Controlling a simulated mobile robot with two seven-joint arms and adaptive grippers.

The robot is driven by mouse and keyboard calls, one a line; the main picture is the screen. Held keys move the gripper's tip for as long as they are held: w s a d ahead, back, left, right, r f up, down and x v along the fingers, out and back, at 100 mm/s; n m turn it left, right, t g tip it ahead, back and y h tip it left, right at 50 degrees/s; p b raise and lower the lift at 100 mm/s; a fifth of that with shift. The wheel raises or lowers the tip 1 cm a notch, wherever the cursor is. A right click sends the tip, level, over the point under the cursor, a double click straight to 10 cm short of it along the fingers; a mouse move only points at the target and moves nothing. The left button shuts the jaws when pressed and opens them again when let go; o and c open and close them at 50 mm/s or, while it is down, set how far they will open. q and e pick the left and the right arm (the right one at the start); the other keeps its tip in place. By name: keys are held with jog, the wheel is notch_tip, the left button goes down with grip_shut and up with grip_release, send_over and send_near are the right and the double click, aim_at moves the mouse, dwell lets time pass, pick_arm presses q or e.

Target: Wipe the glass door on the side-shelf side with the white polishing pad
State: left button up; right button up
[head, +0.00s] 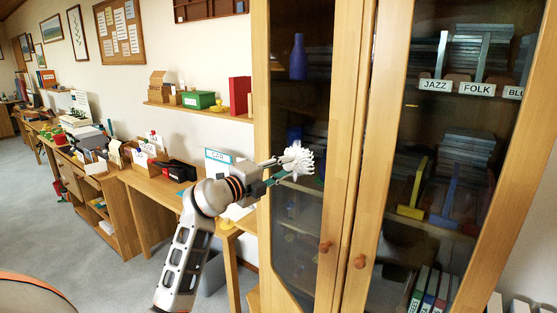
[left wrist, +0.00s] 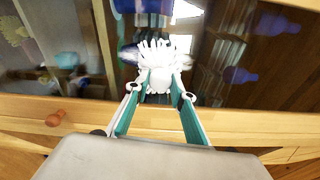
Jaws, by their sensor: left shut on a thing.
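The white polishing pad (head: 297,160), with frayed, fingered edges, is held in my left gripper (head: 281,171). In the left wrist view the two teal-lined fingers (left wrist: 160,88) are closed on the pad (left wrist: 158,58). The pad is in front of the left glass door (head: 298,228) of the wooden cabinet, the door nearer the wall shelf, around mid-height. It is at or very near the glass; I cannot tell whether it touches. The wrist view shows reflections in the glass (left wrist: 225,55). My right gripper is out of view.
The right glass door (head: 400,165) is closed, with cases and labelled shelves behind it. Round wooden knobs (head: 325,246) sit near the doors' meeting edges. The wall shelf (head: 200,110) holds a green box and a red book. A desk (head: 160,187) with boxes stands left.

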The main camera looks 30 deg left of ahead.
pick_arm(q)
jog(key=shift+d, duration=0.15)
jog(key=shift+r+p, duration=0.45)
jog(key=shift+r, duration=0.65)
jog(key=shift+w+a, duration=0.25)
jog(key=shift+a, duration=0.75)
jog(key=shift+w+a, duration=0.2)
jog(key=shift+a, duration=0.8)
jog(key=shift+s, duration=0.1)
jog(key=shift+v, duration=2.85)
jog(key=v, duration=0.3)
